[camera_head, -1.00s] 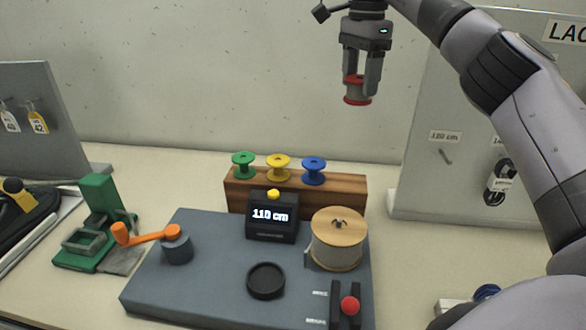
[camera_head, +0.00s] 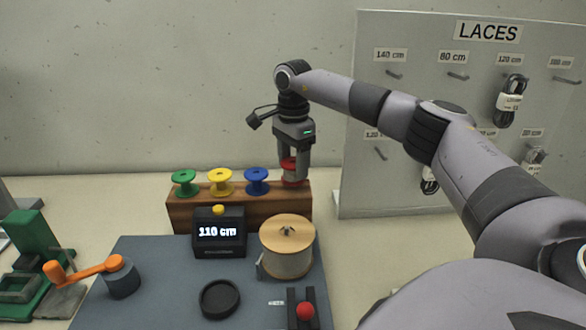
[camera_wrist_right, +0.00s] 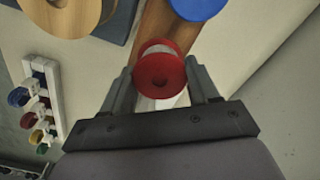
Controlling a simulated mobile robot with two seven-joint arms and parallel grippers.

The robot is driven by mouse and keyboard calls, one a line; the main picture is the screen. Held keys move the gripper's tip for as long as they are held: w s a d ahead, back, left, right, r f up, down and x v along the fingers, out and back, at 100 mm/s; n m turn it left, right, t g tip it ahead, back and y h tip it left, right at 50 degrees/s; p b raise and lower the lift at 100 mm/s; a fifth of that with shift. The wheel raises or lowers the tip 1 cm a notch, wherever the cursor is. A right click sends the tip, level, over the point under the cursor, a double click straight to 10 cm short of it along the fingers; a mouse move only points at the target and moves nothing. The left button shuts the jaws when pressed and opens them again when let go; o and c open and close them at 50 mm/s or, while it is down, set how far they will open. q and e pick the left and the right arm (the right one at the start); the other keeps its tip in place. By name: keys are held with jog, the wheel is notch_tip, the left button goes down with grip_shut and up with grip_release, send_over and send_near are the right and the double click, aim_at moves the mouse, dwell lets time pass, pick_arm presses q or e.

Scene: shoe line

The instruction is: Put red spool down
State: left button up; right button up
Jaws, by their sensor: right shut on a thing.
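A red spool (camera_head: 289,164) is held by my right gripper (camera_head: 294,172) at the right end of the wooden block (camera_head: 240,209). In the right wrist view the red spool (camera_wrist_right: 159,72) sits between the two fingers of the gripper (camera_wrist_right: 160,85), over the wooden block (camera_wrist_right: 153,30). I cannot tell whether the spool touches the block. Green (camera_head: 185,182), yellow (camera_head: 220,181) and blue (camera_head: 257,180) spools stand in a row on the block, left of the red one. My left gripper is not in view.
In front are a 110 cm display box (camera_head: 219,233), a large wooden-topped spool (camera_head: 287,246), an orange crank (camera_head: 88,268) and a black round dish (camera_head: 219,299). A lace board (camera_head: 345,196) stands at the right.

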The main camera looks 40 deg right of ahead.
aim_at(293, 162)
jog(key=shift+f, duration=1.15)
jog(key=o, duration=1.2)
jog(key=shift+f, duration=0.1)
notch_tip(293, 162, up, 12)
jog(key=shift+b, duration=0.35)
